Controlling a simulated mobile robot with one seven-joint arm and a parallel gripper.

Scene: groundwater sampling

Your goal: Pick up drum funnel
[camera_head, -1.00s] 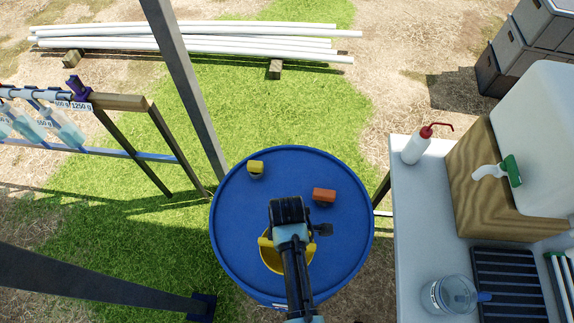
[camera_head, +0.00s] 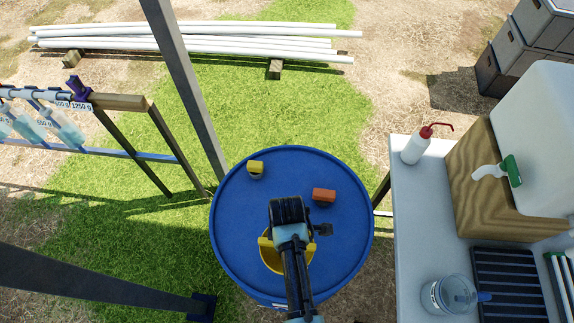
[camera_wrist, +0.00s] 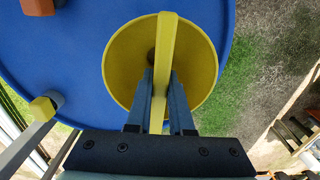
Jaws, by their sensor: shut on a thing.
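The yellow drum funnel (camera_head: 268,256) is on the near part of the blue drum's lid (camera_head: 232,215), partly hidden under my arm in the head view. In the wrist view the funnel (camera_wrist: 120,60) shows as a round yellow bowl with a straight bar handle (camera_wrist: 165,50) across its top. My gripper (camera_wrist: 160,95) is above the bowl with a finger on each side of the bar, shut on it. I cannot tell whether the funnel touches the lid.
An orange block-like cap (camera_head: 324,195) and a yellow-topped cap (camera_head: 256,168) are on the drum lid. A metal post (camera_head: 185,85) stands behind left. The table at right holds a wash bottle (camera_head: 416,146), a clear jug (camera_head: 452,295) and a large tank (camera_head: 540,130).

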